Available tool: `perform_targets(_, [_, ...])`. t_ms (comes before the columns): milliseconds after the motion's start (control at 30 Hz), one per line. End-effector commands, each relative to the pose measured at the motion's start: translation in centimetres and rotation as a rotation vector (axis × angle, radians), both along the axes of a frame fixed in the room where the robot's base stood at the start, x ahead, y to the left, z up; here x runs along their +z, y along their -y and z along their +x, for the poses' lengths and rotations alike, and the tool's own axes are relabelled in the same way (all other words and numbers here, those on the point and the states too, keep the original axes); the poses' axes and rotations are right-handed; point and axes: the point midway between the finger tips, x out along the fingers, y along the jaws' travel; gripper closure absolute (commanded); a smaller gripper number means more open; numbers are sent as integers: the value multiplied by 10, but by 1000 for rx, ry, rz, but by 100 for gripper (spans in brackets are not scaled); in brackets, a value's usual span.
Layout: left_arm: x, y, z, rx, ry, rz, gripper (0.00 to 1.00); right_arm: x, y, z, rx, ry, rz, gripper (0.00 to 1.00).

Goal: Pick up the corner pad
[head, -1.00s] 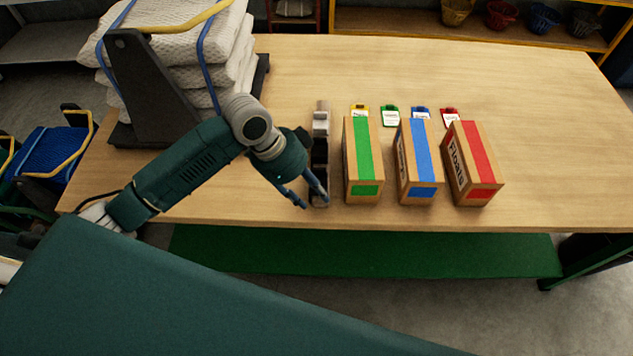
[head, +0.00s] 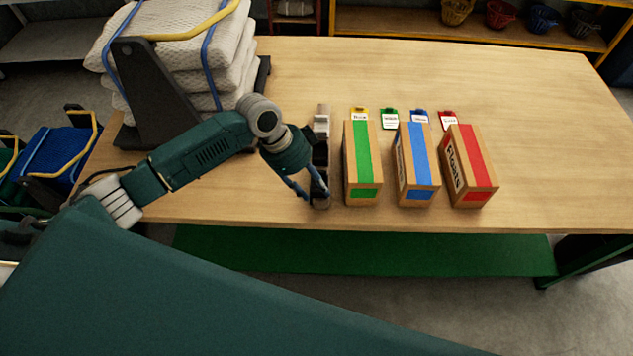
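I cannot pick out a corner pad for sure. A narrow grey and black item (head: 321,118) lies on the table left of the green-striped box, partly behind my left gripper. My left gripper (head: 314,197) points down at the near end of this item. Its two blue fingers are apart, one left of the item and one over or against it; I cannot tell whether they touch it. Nothing is seen held. My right gripper is not in view.
Boxes with green (head: 363,165), blue (head: 418,165) and red (head: 468,165) stripes stand close on the right, with several coloured tags behind. White bundles (head: 180,60) in a black-ended rack stand at the left. The wooden table (head: 540,130) is clear at far right.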

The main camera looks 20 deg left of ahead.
Motion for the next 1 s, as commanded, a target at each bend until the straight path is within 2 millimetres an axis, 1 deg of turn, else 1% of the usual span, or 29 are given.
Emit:
perform_targets(33, [-3, 5, -1, 1, -3, -1, 60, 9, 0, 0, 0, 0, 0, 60])
perform_targets(100, [-13, 7, 1, 1, -3, -1, 60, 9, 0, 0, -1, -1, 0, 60])
perform_targets(200, [-21, 9, 2, 0, 1, 0, 60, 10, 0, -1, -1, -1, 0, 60])
perform_targets(433, [-23, 9, 2, 1, 1, 1, 60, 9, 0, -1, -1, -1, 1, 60])
perform_targets(467, [-23, 9, 2, 1, 1, 1, 64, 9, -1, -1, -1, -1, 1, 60])
perform_targets(500, [-23, 9, 2, 1, 1, 1, 72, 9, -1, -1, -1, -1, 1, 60])
perform_targets(567, [-23, 9, 2, 1, 1, 1, 84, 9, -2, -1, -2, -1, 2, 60])
perform_targets(600, [-23, 9, 2, 1, 1, 1, 92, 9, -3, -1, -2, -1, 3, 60])
perform_targets(633, [-23, 9, 2, 1, 1, 1, 98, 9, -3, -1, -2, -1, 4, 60])
perform_targets(667, [-23, 9, 2, 1, 1, 1, 100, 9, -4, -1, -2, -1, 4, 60])
perform_targets(1000, [-21, 10, 3, 0, 3, 1, 100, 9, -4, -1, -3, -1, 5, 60])
